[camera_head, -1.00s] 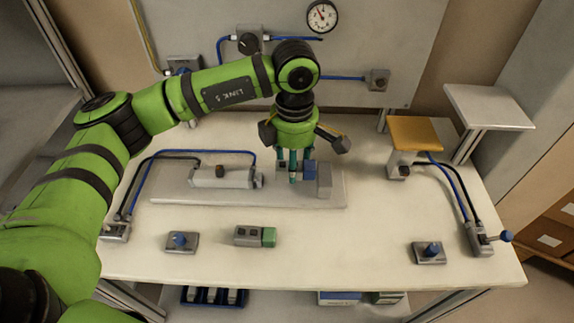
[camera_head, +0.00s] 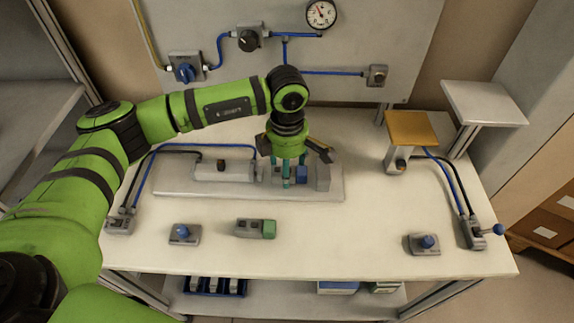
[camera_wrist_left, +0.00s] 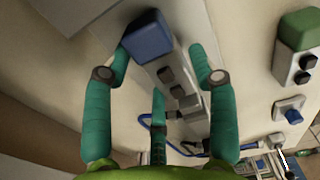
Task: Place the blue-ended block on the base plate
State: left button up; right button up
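The blue-ended block (camera_head: 303,174) is at the right part of the grey base plate (camera_head: 225,193), just left of a grey upright stop (camera_head: 322,178). In the left wrist view its blue end (camera_wrist_left: 152,38) and grey body with dark knobs show between my fingers. My left gripper (camera_head: 287,174) points down over the block. The block's lower contact is hidden. My right gripper is not in view.
A grey cylinder (camera_head: 225,171) lies on the plate to the left. A green-ended block (camera_head: 256,229) and blue-knobbed valves (camera_head: 184,234) (camera_head: 425,243) stand in front. A yellow-topped stand (camera_head: 411,127) is at right. The front middle of the table is clear.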

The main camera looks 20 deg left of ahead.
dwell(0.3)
pick_arm(q)
jog(key=shift+r, duration=0.6)
notch_tip(320, 180, up, 11)
jog(key=b, duration=0.3)
jog(key=shift+b, duration=0.3)
